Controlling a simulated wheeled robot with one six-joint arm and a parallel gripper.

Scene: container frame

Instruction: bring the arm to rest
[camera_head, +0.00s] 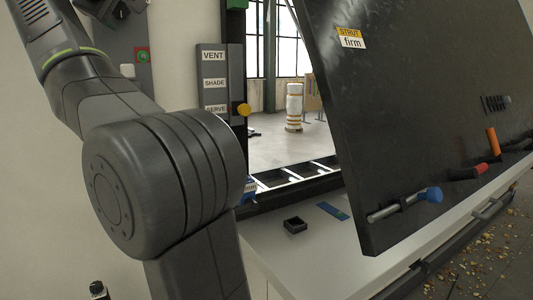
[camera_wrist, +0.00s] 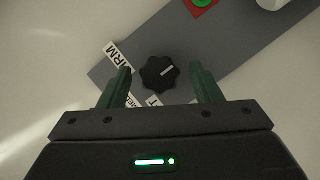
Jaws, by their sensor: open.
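My gripper (camera_wrist: 160,85) shows in the wrist view with its two green fingers apart and nothing between them that I can see held. A black lobed knob (camera_wrist: 159,73) with a white mark lies beyond the fingertips, between them in the picture. It sits on a grey panel (camera_wrist: 215,42) with white labels, one reading "IRM" in part. I cannot tell how far the fingers are from the knob. In the head view my arm (camera_head: 160,180) fills the left side, and my gripper is out of sight there.
A large dark tilted panel (camera_head: 420,100) carries a "STRUT firm" label and tools. A "VENT, SHADE, SERVE" board (camera_head: 212,85) stands beside the window opening. A small black box (camera_head: 295,225) sits on the white counter (camera_head: 330,260). A red plate with a green button (camera_wrist: 202,3) is near the knob.

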